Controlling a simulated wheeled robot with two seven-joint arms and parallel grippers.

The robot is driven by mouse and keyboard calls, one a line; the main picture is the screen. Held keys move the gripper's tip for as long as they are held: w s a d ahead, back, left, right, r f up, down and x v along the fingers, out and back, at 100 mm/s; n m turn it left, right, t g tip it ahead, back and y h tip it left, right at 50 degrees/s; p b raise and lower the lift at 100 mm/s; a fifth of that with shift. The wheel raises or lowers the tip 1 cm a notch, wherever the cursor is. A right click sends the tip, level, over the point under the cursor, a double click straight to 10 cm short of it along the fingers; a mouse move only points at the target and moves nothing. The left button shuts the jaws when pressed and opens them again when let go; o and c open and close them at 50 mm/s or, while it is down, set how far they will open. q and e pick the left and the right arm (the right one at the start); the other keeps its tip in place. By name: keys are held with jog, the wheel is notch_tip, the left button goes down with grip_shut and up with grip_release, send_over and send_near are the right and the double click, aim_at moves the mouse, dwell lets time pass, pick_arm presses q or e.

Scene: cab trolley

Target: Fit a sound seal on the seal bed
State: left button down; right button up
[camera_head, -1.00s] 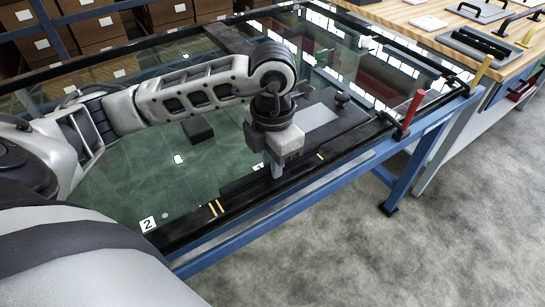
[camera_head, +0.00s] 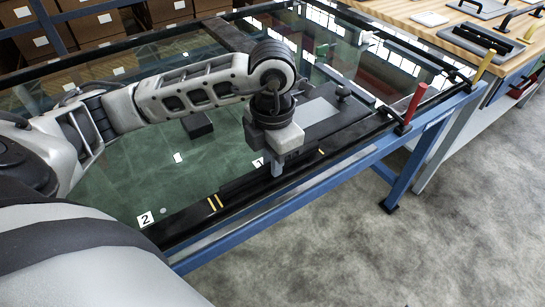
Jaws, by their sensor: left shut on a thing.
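My left gripper (camera_head: 277,168) points down at the near long edge of the glass-topped table. It is shut on a dark strip, seemingly the seal (camera_head: 240,184), which lies along the inner side of the black edge rail. The seal bed appears to be the stretch of that rail (camera_head: 250,196) between a pair of yellow marks on the left and one yellow mark on the right. The fingers hide part of the strip, and I cannot tell whether it touches the bed. My right gripper is out of view.
A dark grey plate with a knob (camera_head: 343,92) lies behind the gripper. A small black block (camera_head: 197,125) sits on the green glass (camera_head: 120,185). A wooden bench (camera_head: 425,37) holds several handled plates.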

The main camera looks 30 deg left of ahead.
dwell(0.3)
pick_arm(q)
jog(key=c, duration=1.3)
grip_release()
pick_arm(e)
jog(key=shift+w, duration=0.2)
pick_arm(q)
notch_tip(320, 180, up, 16)
jog(key=p, duration=0.2)
jog(key=shift+p, duration=0.3)
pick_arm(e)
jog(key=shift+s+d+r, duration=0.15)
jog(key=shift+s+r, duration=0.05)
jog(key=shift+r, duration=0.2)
